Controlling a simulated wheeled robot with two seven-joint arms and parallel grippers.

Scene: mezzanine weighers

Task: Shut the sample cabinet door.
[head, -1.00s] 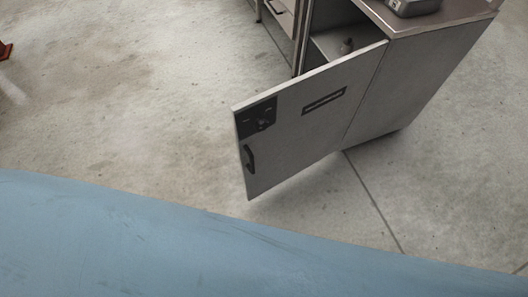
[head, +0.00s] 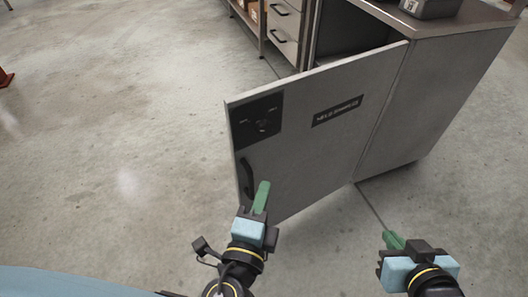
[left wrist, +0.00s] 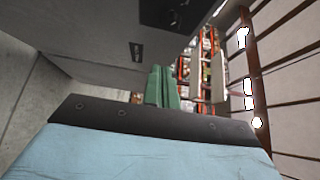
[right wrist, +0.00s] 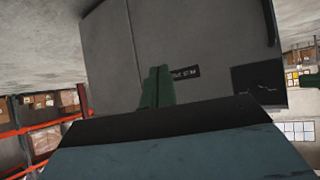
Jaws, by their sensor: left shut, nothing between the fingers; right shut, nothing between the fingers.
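The sample cabinet (head: 440,100) stands at the upper right of the head view. Its grey door (head: 305,140) is swung wide open, with a black label, a dark panel at its upper left and a black handle (head: 245,178) at its free edge. My left gripper (head: 261,190) is shut and empty, in front of the door's outer face beside the handle; I cannot tell if it touches. My right gripper (head: 392,239) is shut and empty, lower right, over the floor. The door also shows in the left wrist view (left wrist: 90,40) and the right wrist view (right wrist: 180,40).
A grey tray (head: 430,8) sits on the cabinet top. A drawer unit (head: 285,25) and a shelf with boxes stand behind the door. The concrete floor (head: 120,120) to the left is clear.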

